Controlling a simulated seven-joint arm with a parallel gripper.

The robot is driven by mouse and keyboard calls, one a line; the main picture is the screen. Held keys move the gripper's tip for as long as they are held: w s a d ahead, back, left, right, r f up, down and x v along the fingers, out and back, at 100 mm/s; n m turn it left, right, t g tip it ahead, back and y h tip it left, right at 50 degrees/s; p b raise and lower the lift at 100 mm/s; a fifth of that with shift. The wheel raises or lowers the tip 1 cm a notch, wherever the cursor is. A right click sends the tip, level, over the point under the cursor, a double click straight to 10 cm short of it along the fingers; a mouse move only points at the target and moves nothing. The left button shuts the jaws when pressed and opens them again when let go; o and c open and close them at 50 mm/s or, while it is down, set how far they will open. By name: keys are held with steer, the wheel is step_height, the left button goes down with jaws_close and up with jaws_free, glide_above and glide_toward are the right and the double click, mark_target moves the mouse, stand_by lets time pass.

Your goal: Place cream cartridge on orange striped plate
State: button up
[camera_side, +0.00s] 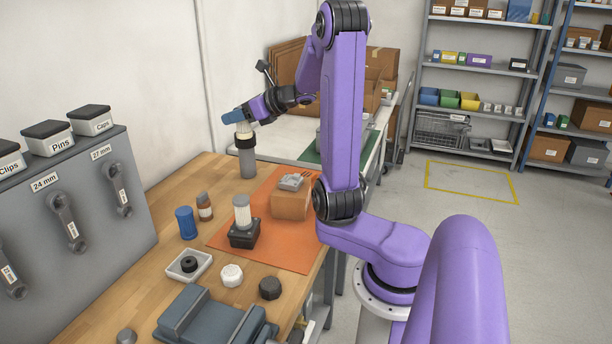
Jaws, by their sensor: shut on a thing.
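My gripper (238,118), with blue fingers, is at the back left of the wooden bench. It is shut on the top of a pale, cream-looking cartridge (243,132). The cartridge is upright, directly above a grey cylinder with a black collar (247,160); I cannot tell whether it is seated in the collar. A flat orange sheet (285,250) lies on the bench nearer the camera, to the right of the gripper. No stripes can be made out on it. A second pale ribbed cartridge (242,211) with a grey top stands in a black square holder (244,234) on the sheet.
An orange-brown block (291,203) with a grey metal part on it stands on the sheet. A blue can (186,223), brown bottle (205,207), white tray (188,267), white knob (231,275) and dark knob (270,288) stand nearby. The sheet's front right is bare.

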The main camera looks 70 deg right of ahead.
steer(key=s+a+f+n+g+y, duration=0.35)
steer(key=n+g+y, duration=0.3)
steer(key=n, duration=0.25)
steer(key=s+a+f+n+g+y, duration=0.35)
steer(key=f+n+g+y, duration=0.2)
steer(key=n+y, duration=0.2)
steer(key=s+d+f+n+g+h, duration=0.1)
steer(key=s+d+n+g+h, duration=0.2)
steer(key=s+n+g, duration=0.5)
steer(key=s+d+r+n+g+h, duration=0.1)
steer(key=s+d+n+g+h, duration=0.1)
steer(key=d+n+g+h, duration=0.3)
steer(key=s+d+r+n+g+h, duration=0.2)
steer(key=d+n+h, duration=0.3)
steer(key=n+h, duration=0.25)
steer(key=d+r+n+t+h, duration=0.4)
steer(key=d+r+n+h, duration=0.3)
steer(key=d+n+h, duration=0.15)
glide_above(310, 174)
steer(key=shift+m, duration=0.25)
step_height(310, 174, down, 20)
steer(key=shift+s+d+f, duration=0.1)
steer(key=shift+d, duration=0.05)
steer(key=shift+f, duration=1.55)
